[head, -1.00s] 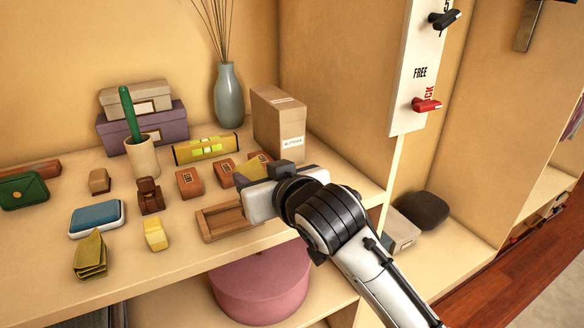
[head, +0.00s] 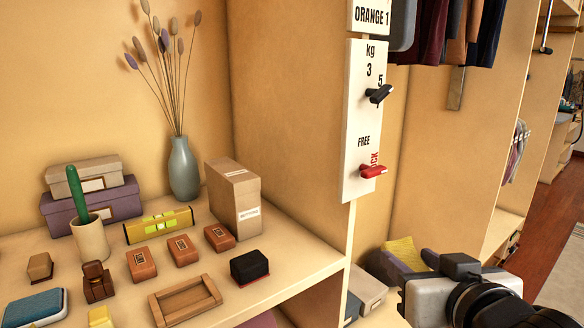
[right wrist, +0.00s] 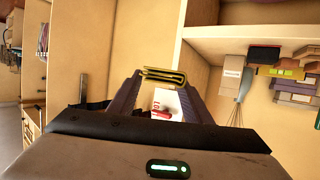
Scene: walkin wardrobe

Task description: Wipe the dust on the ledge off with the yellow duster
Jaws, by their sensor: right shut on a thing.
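My right gripper (head: 408,258) is at the lower right of the head view, in front of the bay right of the upright divider. It is shut on the yellow duster (head: 402,248), a folded mustard cloth. In the right wrist view the duster (right wrist: 164,76) sits between the fingertips, clear of any surface. The shelf ledge (head: 290,282) on the left bears many small objects. I cannot make out dust on it. My left gripper is not in view.
A white panel (head: 357,100) with a black lever (head: 379,94) and a red lever (head: 373,171) fronts the divider. A black block (head: 249,266), wooden frame (head: 185,299) and cardboard box (head: 235,198) stand on the shelf. Grey boxes (head: 366,288) lie below, beside my gripper.

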